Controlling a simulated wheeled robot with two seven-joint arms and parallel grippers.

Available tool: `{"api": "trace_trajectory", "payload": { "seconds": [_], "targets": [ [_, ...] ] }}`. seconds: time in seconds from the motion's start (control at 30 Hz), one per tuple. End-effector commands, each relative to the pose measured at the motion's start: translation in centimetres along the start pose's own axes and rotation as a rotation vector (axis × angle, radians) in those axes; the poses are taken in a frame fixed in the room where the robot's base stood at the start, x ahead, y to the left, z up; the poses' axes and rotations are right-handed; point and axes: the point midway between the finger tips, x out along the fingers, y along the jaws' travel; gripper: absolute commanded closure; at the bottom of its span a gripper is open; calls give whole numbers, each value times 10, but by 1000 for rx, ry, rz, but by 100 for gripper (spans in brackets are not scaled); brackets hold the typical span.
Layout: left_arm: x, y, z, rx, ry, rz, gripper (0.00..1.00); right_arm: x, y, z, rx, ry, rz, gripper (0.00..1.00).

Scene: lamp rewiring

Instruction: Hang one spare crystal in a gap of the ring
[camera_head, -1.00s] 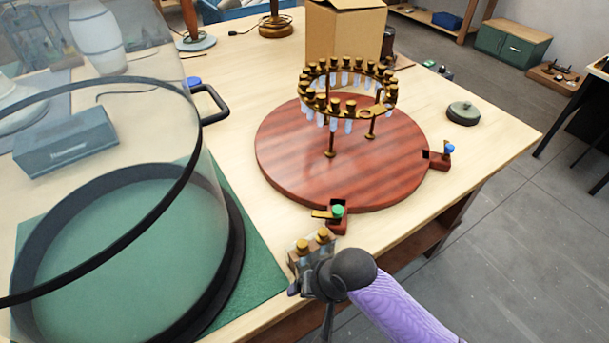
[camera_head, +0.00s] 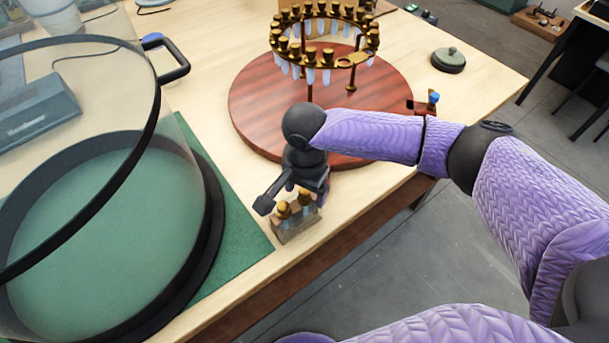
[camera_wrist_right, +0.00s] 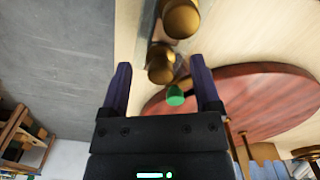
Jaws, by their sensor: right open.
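Two spare crystals with brass caps (camera_head: 283,209) stand in a small block holder (camera_head: 296,231) near the table's front edge. My right gripper (camera_head: 290,198) is open, pointing down right at the holder. In the right wrist view, one brass cap (camera_wrist_right: 160,65) shows between my open fingertips (camera_wrist_right: 160,72), and the other cap (camera_wrist_right: 181,18) lies just beyond; contact cannot be told. The brass ring (camera_head: 275,58) stands on posts above a round red wooden base (camera_head: 390,95), with capped crystals hanging around it. An empty seat (camera_head: 345,62) shows at its front right. My left gripper is not in view.
A glass dome with a black rim (camera_head: 150,130) stands on a green mat (camera_head: 245,245) at the left. A blue-knobbed clamp (camera_head: 432,99) sits at the base's right edge. A green-knobbed piece (camera_wrist_right: 175,95) shows in the wrist view. A round lidded tin (camera_head: 448,60) is at the right.

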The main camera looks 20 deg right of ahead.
Motion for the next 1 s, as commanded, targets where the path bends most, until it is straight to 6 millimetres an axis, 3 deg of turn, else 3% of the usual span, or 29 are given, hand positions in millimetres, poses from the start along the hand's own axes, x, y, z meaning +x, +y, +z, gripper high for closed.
{"api": "trace_trajectory", "payload": {
  "seconds": [0.1, 0.33, 0.7, 1.0],
  "targets": [
    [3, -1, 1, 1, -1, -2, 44, 9, 0, 0, 0, 0, -1, 19],
    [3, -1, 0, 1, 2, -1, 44, 8, 0, 0, -1, 0, -2, 19],
    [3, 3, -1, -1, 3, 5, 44, 8, 0, 0, -2, 0, -2, 98],
    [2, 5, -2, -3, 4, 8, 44, 7, 0, 0, -2, 0, -3, 100]
  ]
}}
